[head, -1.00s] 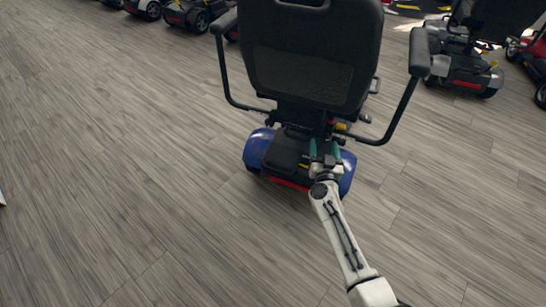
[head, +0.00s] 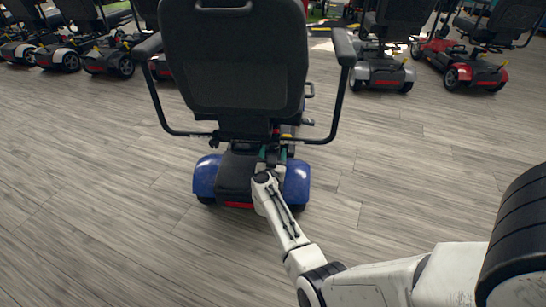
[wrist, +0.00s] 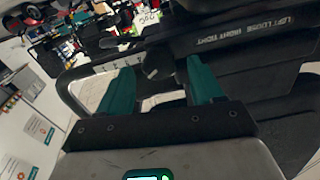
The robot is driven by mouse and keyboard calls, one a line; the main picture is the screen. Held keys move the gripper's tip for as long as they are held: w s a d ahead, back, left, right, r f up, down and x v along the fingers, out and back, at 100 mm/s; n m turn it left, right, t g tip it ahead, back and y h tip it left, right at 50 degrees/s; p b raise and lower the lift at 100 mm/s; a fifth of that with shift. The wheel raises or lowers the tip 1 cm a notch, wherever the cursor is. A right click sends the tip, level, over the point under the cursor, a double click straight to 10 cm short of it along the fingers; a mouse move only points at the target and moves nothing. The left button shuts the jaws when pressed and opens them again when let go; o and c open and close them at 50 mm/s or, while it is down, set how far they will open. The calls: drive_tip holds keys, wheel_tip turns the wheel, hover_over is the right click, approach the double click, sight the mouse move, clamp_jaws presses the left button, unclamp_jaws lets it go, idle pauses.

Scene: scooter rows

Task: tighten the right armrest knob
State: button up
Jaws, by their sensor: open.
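A blue scooter (head: 207,178) with a black seat (head: 233,60) stands in front of me, its back toward me. Its right armrest (head: 343,48) runs down on a bent tube to a bar under the seat. In the wrist view, a dark round knob (wrist: 157,67) sits below the bar (wrist: 240,42), which is marked with loose and tight directions. My gripper (wrist: 160,75) is open, its teal fingers on either side of the knob; I cannot tell whether they touch it. In the head view my gripper (head: 272,154) is under the seat's right side; the knob is not clear there.
Rows of other scooters stand at the back, with a red one (head: 478,72) at right and a grey one (head: 382,72) nearer the middle. The wood-look floor (head: 90,210) is clear at left and around the blue scooter.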

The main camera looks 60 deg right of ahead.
drive_tip(key=shift+w+d, duration=0.25)
drive_tip(key=shift+d, duration=0.45)
drive_tip(key=shift+c, duration=0.3)
drive_tip(key=c, duration=1)
